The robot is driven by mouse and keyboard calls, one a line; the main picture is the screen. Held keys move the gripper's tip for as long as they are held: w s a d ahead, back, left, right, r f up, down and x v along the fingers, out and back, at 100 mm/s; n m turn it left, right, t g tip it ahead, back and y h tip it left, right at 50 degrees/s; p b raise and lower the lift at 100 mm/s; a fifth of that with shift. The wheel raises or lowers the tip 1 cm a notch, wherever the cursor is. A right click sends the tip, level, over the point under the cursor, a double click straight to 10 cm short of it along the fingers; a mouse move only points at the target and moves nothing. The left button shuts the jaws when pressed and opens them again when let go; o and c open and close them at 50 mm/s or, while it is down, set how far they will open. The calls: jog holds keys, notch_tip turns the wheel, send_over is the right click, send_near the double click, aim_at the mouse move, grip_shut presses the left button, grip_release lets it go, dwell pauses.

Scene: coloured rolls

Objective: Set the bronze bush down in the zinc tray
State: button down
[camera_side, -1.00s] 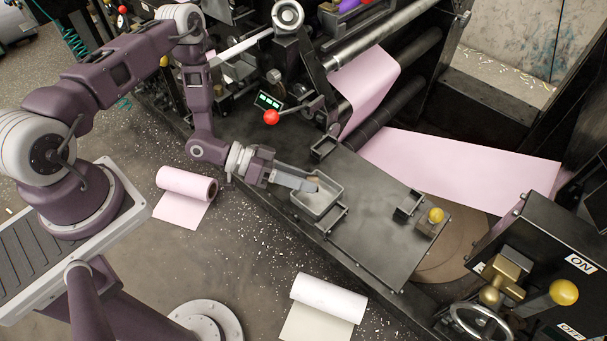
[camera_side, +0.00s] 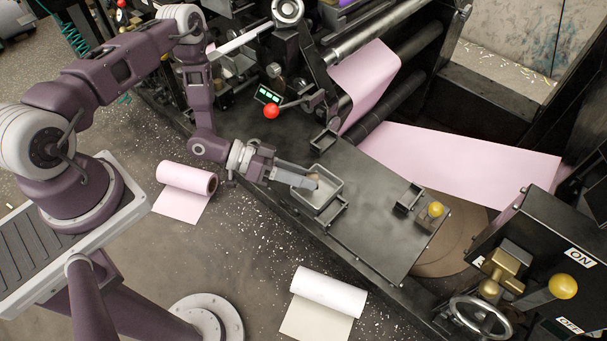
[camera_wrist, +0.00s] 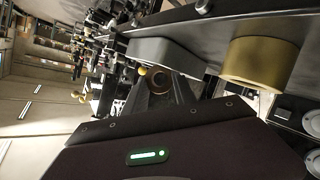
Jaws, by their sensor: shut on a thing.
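The bush (camera_side: 314,181) shows in the side view as a small tan-brown piece at the tips of my gripper (camera_side: 311,185). My gripper's long grey fingers are shut on it and partly cover it. It is over or inside the grey, open-topped zinc tray (camera_side: 331,195); I cannot tell whether it touches the tray floor.
The tray sits on a dark bench plate (camera_side: 375,215). Small dark holders (camera_side: 408,197) and a yellow knob (camera_side: 435,209) stand farther right. A red knob (camera_side: 271,111) is behind my gripper. Pink (camera_side: 187,178) and white (camera_side: 329,291) rolls lie on the floor in front.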

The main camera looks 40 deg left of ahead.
jog(key=c, duration=0.9)
grip_release()
jog(key=shift+f, duration=0.1)
